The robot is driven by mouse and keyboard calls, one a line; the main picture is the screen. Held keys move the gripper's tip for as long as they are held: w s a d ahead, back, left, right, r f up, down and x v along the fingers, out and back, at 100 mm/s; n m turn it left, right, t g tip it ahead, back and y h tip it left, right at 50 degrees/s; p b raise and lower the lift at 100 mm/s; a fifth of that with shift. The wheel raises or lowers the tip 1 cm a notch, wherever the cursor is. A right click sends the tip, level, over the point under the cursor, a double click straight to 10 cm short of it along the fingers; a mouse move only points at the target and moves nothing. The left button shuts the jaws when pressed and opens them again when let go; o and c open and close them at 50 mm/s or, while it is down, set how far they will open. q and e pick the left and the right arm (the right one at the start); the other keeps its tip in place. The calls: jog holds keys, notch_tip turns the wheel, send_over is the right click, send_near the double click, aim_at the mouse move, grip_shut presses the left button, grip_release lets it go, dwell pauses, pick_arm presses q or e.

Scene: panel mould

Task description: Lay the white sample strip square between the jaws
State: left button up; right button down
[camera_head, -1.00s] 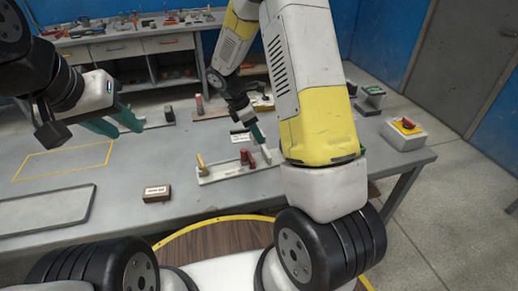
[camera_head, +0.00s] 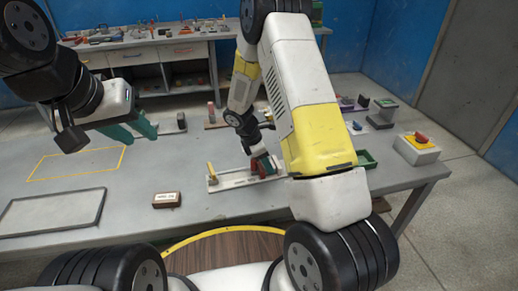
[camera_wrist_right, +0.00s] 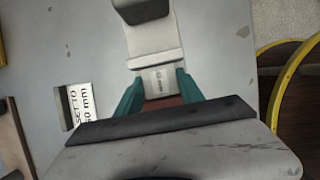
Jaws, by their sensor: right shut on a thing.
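The pale vise-like fixture (camera_head: 225,184) stands on the table at the centre of the head view, with a brass-coloured post (camera_head: 211,173) at its left end. My right gripper (camera_head: 263,166) is down at its right end, shut on a red block (camera_wrist_right: 165,103). In the right wrist view, the teal fingers (camera_wrist_right: 160,88) lie either side of this block. My left gripper (camera_head: 131,131) is open and empty above the table's left side.
A grey tray (camera_head: 50,230) and a yellow outline (camera_head: 75,163) are at left.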

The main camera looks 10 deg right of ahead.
jog(key=c, duration=0.7)
grip_release()
jog(key=shift+f, duration=0.1)
jog(key=shift+c, duration=0.2)
jog(key=v, duration=1.2)
jog(key=shift+d, duration=0.1)
jog(key=s+d+r+m+t+y, duration=0.25)
jog(key=s+r+m, duration=0.65)
jog(key=r, duration=0.6)
jog(key=s+r+m+t+y, duration=0.1)
jog(key=s+r+m+y, duration=0.1)
jog(key=s+r+m, duration=0.2)
jog(key=s+r+m+t+y, duration=0.2)
jog(key=s+r+m, duration=0.2)
jog(key=s, duration=0.7)
jog(key=shift+m, duration=0.8)
jog(key=shift+a, duration=0.1)
